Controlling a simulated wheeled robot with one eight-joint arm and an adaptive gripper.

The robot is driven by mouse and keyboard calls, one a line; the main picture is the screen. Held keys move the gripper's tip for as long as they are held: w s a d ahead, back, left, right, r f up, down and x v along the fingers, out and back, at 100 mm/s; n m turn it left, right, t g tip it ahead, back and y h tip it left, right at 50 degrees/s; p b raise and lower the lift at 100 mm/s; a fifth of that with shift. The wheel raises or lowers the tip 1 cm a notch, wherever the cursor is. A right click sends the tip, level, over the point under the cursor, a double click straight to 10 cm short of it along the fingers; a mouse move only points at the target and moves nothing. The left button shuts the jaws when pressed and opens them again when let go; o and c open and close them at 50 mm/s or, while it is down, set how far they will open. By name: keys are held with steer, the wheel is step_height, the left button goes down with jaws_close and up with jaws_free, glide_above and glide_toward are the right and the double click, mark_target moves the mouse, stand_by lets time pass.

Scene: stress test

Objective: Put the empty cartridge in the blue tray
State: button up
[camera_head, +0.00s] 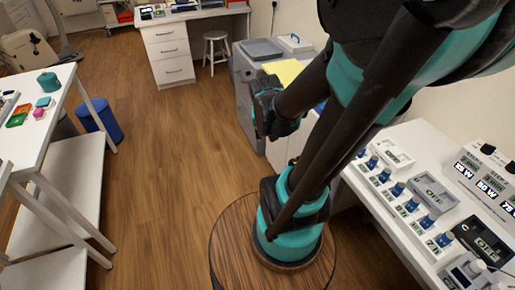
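I cannot make out an empty cartridge or a blue tray for certain. A small patch of blue shows behind my arm by the right-hand counter, mostly hidden. Several small blue-topped pieces (398,189) stand in a row beside white display units on the right-hand counter. My folded arm fills the upper right. The dark end that looks like my gripper (268,108) hangs over the floor in front of a grey cabinet. Its fingers are not clear, and I see nothing held in it.
A white table (30,140) at left carries a teal pot (48,82), small coloured boxes and a pink ball. A blue bin (100,120) stands beside it. A white drawer desk (170,55) and stool (216,38) are at the back. The wooden floor (160,150) between is clear.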

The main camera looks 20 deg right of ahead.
steer(key=s+a+f+n+y, duration=0.1)
steer(key=s+a+f+n, duration=0.1)
steer(key=s+a+n, duration=0.1)
steer(key=shift+s+a+y, duration=0.4)
steer(key=shift+s+a, duration=0.2)
steer(key=shift+a, duration=0.4)
